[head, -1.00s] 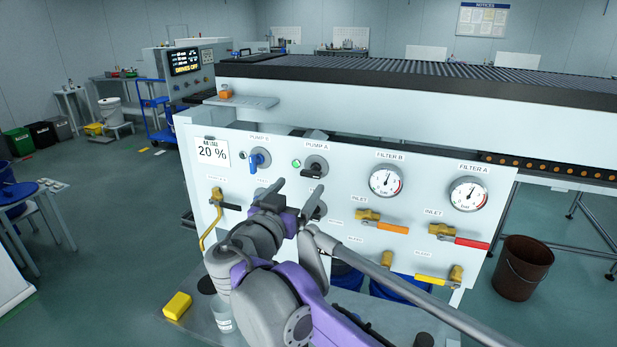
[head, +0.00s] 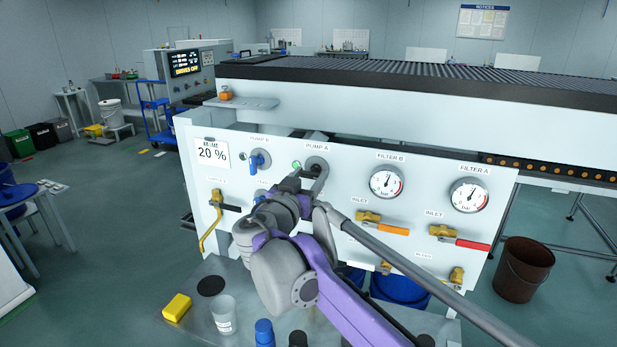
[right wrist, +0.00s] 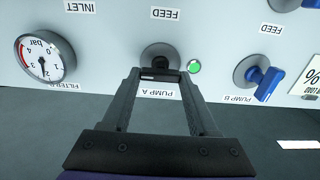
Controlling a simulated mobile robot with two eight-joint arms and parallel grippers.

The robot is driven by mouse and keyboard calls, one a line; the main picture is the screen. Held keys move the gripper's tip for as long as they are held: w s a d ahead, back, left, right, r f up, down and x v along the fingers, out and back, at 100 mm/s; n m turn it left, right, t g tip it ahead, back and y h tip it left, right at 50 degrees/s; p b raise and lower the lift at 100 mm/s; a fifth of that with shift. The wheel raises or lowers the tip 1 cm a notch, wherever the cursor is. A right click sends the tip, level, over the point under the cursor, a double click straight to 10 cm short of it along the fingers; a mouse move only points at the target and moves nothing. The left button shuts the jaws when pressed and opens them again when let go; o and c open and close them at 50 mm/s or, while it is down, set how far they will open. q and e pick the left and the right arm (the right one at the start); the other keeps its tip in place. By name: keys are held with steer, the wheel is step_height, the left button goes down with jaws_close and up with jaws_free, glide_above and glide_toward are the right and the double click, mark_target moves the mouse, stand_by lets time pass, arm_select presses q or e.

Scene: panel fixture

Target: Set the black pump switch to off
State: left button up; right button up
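The black pump switch is the handle on the round grey PUMP A plate (head: 316,162). In the head view my right gripper mostly hides the handle. In the right wrist view, which is upside down, the black handle (right wrist: 160,74) lies crosswise between the fingertips. My right gripper (head: 311,178) is in front of the plate, and it also shows in the right wrist view (right wrist: 160,80). Its fingers are apart, one on each side of the handle; I cannot tell whether they touch it. A green lamp (right wrist: 194,66) glows beside the switch. My left gripper is out of view.
The blue PUMP B switch (head: 257,160) is left of PUMP A. Gauges (head: 386,181) and valve handles (head: 390,229) are to the right. A yellow block (head: 177,307) and a clear cup (head: 223,315) stand on the shelf below.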

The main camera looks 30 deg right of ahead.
steer(key=c, duration=0.7)
steer(key=shift+o, duration=0.2)
steer(key=n+p, duration=0.3)
steer(key=shift+r, duration=0.15)
steer(key=n+p, duration=0.2)
steer(key=n, duration=0.2)
steer(key=shift+w, duration=0.1)
steer(key=n+p, duration=0.2)
steer(key=n, duration=0.3)
steer(key=shift+a+n, duration=0.1)
steer(key=shift+n, duration=0.2)
steer(key=n, duration=0.3)
steer(key=n+p, duration=0.1)
steer(key=n, duration=0.1)
steer(key=shift+w+f, duration=0.1)
steer(key=shift+f, duration=0.2)
steer(key=shift+n, duration=0.4)
